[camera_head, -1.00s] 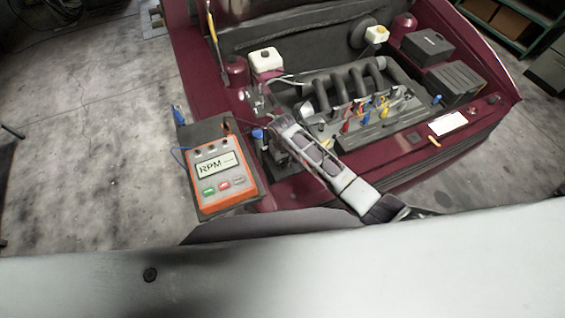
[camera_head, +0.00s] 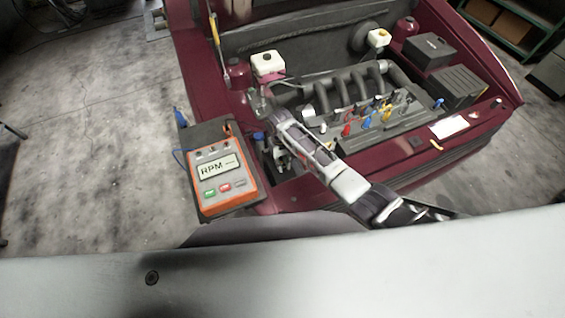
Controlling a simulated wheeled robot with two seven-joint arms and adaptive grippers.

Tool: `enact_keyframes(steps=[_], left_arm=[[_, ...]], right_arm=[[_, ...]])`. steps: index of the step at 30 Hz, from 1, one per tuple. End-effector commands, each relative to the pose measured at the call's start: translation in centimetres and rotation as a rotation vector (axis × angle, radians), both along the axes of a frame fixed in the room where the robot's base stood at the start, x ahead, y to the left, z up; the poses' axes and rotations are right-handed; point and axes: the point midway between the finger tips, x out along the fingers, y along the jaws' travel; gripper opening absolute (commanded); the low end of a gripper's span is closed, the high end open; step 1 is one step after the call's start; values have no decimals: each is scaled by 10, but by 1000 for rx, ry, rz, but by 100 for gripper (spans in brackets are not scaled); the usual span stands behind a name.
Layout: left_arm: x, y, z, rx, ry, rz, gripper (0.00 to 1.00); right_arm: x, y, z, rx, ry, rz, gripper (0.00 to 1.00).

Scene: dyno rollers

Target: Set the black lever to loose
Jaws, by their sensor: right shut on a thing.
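My right gripper (camera_head: 258,104) reaches in from the lower right over the left side of the engine bay. It is shut at its tips, below the white-capped reservoir. What it holds is small and mostly hidden by the fingers; it appears to be the black lever, but its shape and setting cannot be made out. My left gripper is not in view.
An orange RPM meter (camera_head: 222,180) stands at the left front corner of the car. The white-capped reservoir (camera_head: 267,64) is close behind my gripper. The intake pipes (camera_head: 350,86) and several coloured connectors (camera_head: 366,122) lie to the right. The floor at left is clear.

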Motion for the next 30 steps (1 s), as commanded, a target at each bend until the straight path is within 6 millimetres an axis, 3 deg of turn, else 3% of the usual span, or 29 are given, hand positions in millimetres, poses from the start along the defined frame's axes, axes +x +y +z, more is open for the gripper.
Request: enact_keyframes(steps=[1,2,7,20,30], left_arm=[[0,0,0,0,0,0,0],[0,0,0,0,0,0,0],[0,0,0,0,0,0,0],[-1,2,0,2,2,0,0],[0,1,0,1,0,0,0]], right_arm=[[0,0,0,1,-1,0,0],[0,0,0,1,-1,0,20],[0,0,0,0,-1,0,41],[1,0,3,1,-2,0,41],[5,2,32,1,-4,0,41]])
